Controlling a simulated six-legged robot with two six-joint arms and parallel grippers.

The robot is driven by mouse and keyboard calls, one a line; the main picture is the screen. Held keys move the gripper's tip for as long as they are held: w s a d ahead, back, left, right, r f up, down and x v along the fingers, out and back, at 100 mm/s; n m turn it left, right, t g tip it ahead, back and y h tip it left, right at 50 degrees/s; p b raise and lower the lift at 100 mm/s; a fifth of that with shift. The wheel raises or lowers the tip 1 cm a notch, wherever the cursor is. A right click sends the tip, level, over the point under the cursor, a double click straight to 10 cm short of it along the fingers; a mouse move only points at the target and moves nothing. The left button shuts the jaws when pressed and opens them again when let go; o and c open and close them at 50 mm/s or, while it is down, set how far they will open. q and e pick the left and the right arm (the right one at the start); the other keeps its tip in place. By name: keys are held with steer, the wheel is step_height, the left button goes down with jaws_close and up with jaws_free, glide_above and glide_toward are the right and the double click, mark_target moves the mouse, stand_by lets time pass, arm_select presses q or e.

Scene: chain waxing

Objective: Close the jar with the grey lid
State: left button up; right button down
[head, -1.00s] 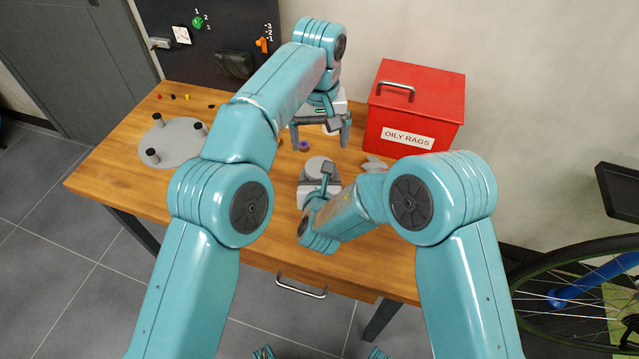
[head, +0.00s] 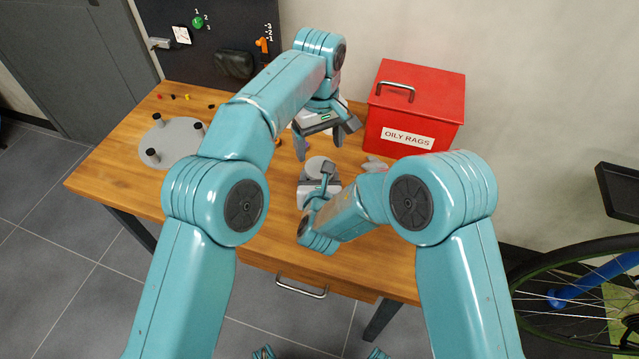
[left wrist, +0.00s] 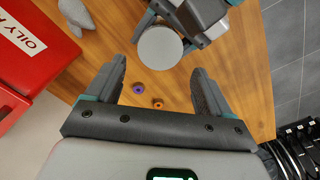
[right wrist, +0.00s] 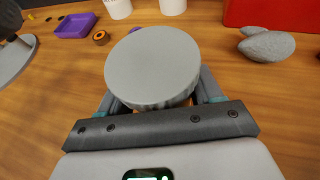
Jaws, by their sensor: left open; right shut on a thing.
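A flat round grey lid (right wrist: 152,62) fills the middle of the right wrist view. A strip of the jar (right wrist: 158,103) shows just under its near edge; whether it is fully seated cannot be told. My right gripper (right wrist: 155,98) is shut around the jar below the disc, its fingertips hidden. The lid also shows in the head view (head: 318,165) and in the left wrist view (left wrist: 160,47). My left gripper (head: 325,140) is open and empty, above and behind the jar. In the left wrist view, its spread fingers (left wrist: 160,78) point toward the lid without touching it.
A red box (head: 415,105) labelled oily rags stands at the back right, with a grey lump (right wrist: 267,45) near it. Small purple (left wrist: 138,88) and orange (left wrist: 157,103) rings lie under my left gripper. A grey round stand (head: 170,143) with black posts is at left.

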mark_target(319, 167)
arm_select(q)
step_height(319, 167, down, 6)
steer(key=shift+r, duration=0.1)
stand_by(0.4)
steer(key=c, duration=0.9)
steer(key=m, duration=0.4)
steer(key=shift+m, duration=0.4)
steer(key=m, duration=0.5)
